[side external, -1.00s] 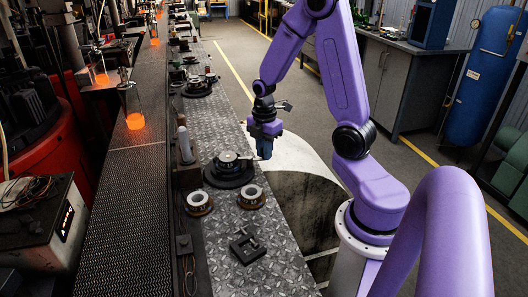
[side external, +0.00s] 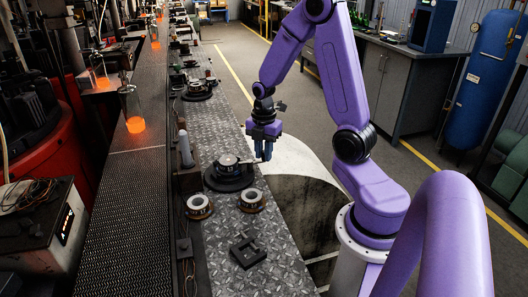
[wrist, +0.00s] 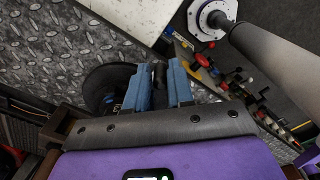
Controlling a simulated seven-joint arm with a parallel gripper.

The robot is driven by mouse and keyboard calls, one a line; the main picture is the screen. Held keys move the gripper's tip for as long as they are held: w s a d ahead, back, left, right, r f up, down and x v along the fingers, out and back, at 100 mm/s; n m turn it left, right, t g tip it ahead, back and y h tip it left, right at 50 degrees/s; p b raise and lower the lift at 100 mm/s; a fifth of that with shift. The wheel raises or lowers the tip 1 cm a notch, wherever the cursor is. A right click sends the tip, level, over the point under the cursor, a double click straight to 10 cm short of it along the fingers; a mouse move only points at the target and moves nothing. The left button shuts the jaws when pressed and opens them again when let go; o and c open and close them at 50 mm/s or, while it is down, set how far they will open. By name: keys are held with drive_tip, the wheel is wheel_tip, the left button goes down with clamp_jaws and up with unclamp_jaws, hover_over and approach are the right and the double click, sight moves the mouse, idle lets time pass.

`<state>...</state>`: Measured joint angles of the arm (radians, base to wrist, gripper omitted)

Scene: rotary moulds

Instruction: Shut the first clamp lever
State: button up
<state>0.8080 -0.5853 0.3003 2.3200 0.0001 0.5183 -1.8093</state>
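The mould (side external: 228,163) sits on a round dark base (side external: 226,184) on the metal plate bench in the side view. A short clamp lever (side external: 247,160) sticks out from its right side towards my gripper (side external: 263,157). My gripper points down at the bench's right edge, beside the mould, with its two blue fingers apart. In the wrist view my gripper (wrist: 160,70) shows a dark upright piece between the fingers; I cannot tell whether it is the lever or whether they touch it. The round dark base (wrist: 100,84) is partly hidden behind the left finger.
Two ring-shaped parts (side external: 199,206) (side external: 251,200) and a dark square bracket (side external: 248,252) lie nearer on the bench. A grey upright cylinder (side external: 185,148) stands left of the mould. A conveyor with glowing glass (side external: 135,123) runs further left. Another mould (side external: 198,90) stands further back.

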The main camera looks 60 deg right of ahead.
drive_tip(key=shift+o, duration=1.1)
drive_tip(key=shift+r, duration=0.15)
wheel_tip(320, 180, up, 17)
idle(0.4)
drive_tip(key=s+a+f+m, duration=0.1)
drive_tip(key=s+a+f, duration=0.1)
drive_tip(key=a, duration=0.7)
drive_tip(key=s+a+f+m, duration=0.2)
drive_tip(key=s+a, duration=0.4)
drive_tip(key=s, duration=0.2)
drive_tip(key=s+a+f+m, duration=0.2)
drive_tip(key=s+a, duration=0.4)
drive_tip(key=s, duration=0.3)
drive_tip(key=shift+f+m, duration=0.3)
drive_tip(key=shift+f, duration=0.4)
